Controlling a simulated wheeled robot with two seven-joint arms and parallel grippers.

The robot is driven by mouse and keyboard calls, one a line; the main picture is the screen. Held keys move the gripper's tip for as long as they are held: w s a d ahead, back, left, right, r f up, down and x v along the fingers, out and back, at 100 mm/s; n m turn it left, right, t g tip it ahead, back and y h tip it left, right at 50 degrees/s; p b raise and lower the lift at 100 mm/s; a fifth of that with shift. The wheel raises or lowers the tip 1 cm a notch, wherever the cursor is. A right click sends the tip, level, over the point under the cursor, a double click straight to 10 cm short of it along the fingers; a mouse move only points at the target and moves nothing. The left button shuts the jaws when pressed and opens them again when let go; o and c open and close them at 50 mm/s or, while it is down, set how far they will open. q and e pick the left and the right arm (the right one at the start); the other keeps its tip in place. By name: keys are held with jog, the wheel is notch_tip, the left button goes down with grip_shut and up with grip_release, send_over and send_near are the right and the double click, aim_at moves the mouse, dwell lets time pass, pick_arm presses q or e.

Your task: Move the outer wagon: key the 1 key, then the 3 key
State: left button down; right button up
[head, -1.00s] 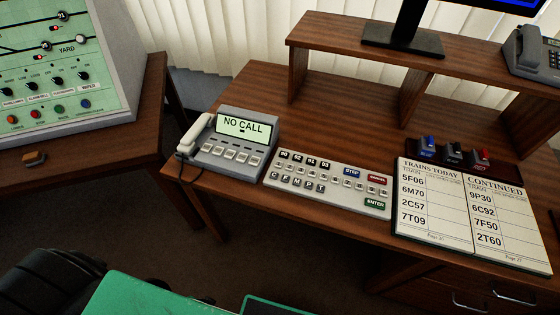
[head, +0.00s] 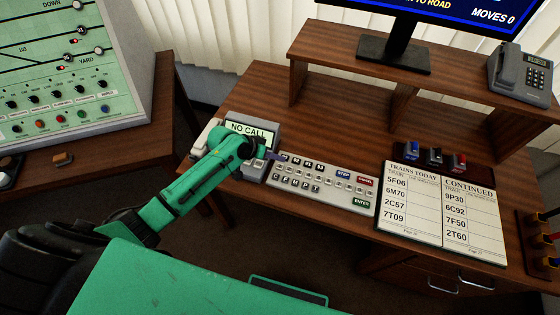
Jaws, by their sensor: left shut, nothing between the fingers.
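The grey keypad (head: 325,196) lies on the wooden desk, with rows of small keys, a blue STEP key (head: 343,174), a red key (head: 365,181) and a green ENTER key (head: 361,203). The digits on its small keys are too small to read. My left gripper (head: 279,157) is shut and empty at the keypad's upper left corner. I cannot tell whether it touches a key. My green arm crosses in front of the telephone unit and hides part of the keypad's left end. My right gripper is not in view. The monitor (head: 455,16) partly shows "TO ROAD" and "MOVES 0".
The telephone unit (head: 262,131) reading NO CALL stands left of the keypad. The open train book (head: 440,205) lies to its right, with blue, black and red stamps (head: 436,156) behind. A raised shelf (head: 340,62) runs along the back. A sloped track panel (head: 60,75) stands at left.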

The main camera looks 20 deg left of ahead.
pick_arm(q)
notch_tip(320, 180, up, 2)
jog(key=w+a, duration=0.1)
jog(key=w, duration=0.2)
jog(key=b, duration=0.7)
send_over(277, 168)
jog(key=shift+n+h, duration=0.3)
jog(key=shift+n, duration=0.1)
notch_tip(277, 168, down, 8)
jog(key=shift+r, duration=0.2)
jog(key=shift+w+f+b, duration=0.1)
jog(key=shift+f+b, duration=0.4)
jog(key=shift+f, duration=0.1)
jog(key=shift+r, duration=0.1)
dwell(0.4)
jog(key=shift+f, duration=0.45)
